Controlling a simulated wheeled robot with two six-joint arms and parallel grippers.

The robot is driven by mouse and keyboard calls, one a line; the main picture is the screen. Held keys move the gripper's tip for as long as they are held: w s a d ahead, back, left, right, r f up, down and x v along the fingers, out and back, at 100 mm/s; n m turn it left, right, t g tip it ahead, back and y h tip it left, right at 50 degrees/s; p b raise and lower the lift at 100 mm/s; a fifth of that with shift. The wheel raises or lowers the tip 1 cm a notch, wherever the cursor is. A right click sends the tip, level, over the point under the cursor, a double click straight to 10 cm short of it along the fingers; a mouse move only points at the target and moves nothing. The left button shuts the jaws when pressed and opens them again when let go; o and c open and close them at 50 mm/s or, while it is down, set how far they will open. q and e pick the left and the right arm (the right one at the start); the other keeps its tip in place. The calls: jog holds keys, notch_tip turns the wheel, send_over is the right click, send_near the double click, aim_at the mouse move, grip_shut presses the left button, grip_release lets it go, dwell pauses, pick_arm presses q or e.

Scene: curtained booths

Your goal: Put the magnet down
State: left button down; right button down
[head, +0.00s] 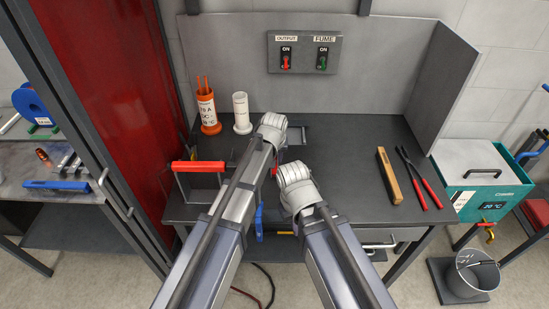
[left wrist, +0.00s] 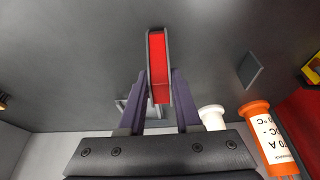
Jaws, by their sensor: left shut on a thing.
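The magnet (left wrist: 158,65) is a red block in a dark grey frame. In the left wrist view it stands between the two fingers of my left gripper (left wrist: 160,95), which is shut on it. In the head view my left wrist hides most of the grip over the middle of the dark bench top (head: 345,165); a small red patch shows between my arms. I cannot tell whether the magnet touches the bench. My right gripper is over the front of the bench, with its wrist hiding its fingers, so its opening is unclear.
An orange canister (head: 207,112) and a white cup (head: 241,113) stand at the back left. A red-handled frame (head: 198,167) is at the left. A wooden bar (head: 389,176) and red-handled pliers (head: 420,182) lie at the right. A switch panel (head: 304,53) is on the back wall.

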pick_arm(q)
jog(key=shift+f, duration=0.25)
jog(key=c, duration=0.6)
grip_release()
jog(key=shift+r, duration=0.1)
jog(key=shift+r, duration=0.1)
jog(key=shift+r+p, duration=0.4)
jog(key=shift+p, duration=0.05)
jog(key=p+v, duration=1.1)
jog(key=shift+r, duration=0.3)
jog(key=shift+s, duration=0.15)
